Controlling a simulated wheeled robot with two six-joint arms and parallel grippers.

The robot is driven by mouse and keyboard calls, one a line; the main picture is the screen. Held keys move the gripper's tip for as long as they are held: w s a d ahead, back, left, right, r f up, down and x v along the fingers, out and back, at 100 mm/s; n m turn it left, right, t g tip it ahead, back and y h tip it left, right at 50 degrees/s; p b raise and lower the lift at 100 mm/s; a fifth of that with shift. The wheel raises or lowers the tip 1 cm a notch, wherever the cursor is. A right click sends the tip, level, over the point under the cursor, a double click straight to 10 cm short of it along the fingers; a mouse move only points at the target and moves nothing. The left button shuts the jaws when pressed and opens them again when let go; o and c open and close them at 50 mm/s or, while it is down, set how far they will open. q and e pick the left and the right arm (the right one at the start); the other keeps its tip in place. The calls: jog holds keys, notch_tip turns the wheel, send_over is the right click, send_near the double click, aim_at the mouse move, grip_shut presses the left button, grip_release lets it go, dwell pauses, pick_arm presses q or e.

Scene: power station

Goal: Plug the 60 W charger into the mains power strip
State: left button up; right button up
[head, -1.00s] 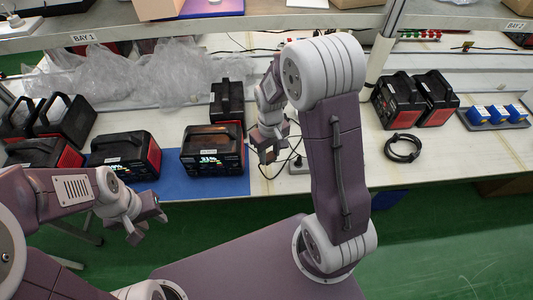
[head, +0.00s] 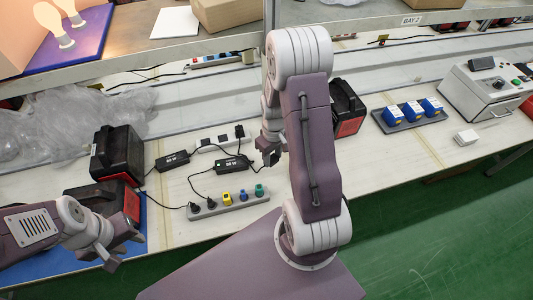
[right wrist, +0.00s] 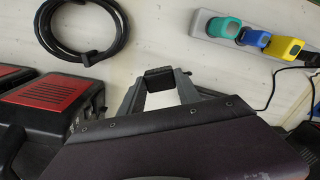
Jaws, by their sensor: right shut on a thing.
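A grey power strip (head: 228,205) lies near the front of the bench, with black, yellow, blue and green plugs in it. Its coloured end also shows in the right wrist view (right wrist: 250,38). Two black charger bricks lie behind it: one at the left (head: 172,160) and one nearer my right gripper (head: 231,164). Their labels are too small to read surely. A second white strip (head: 215,144) lies further back. My right gripper (head: 268,153) is shut on a small black thing (right wrist: 158,73), partly hidden by the fingers. My left gripper (head: 119,248) looks open and empty at the front left.
Black-and-red power units stand at the left (head: 117,152) and behind my right arm (head: 347,108). Blue blocks stand on a grey tray (head: 408,118) at the right. A coiled black cable (right wrist: 85,28) lies beside the gripper. Thin cables cross the bench. A shelf runs along the back.

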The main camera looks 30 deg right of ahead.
aim_at(272, 171)
jog(key=shift+a, duration=0.3)
jog(key=shift+f, duration=0.15)
notch_tip(272, 171, down, 6)
jog(key=b, duration=0.5)
jog(key=shift+d+r+b, duration=0.15)
jog(key=shift+r+b, duration=0.1)
jog(key=shift+b, duration=0.05)
jog(key=shift+d+f, duration=0.1)
jog(key=shift+f, duration=0.4)
jog(key=o, duration=1.4)
jog(key=shift+c, duration=0.2)
jog(key=shift+r, duration=0.15)
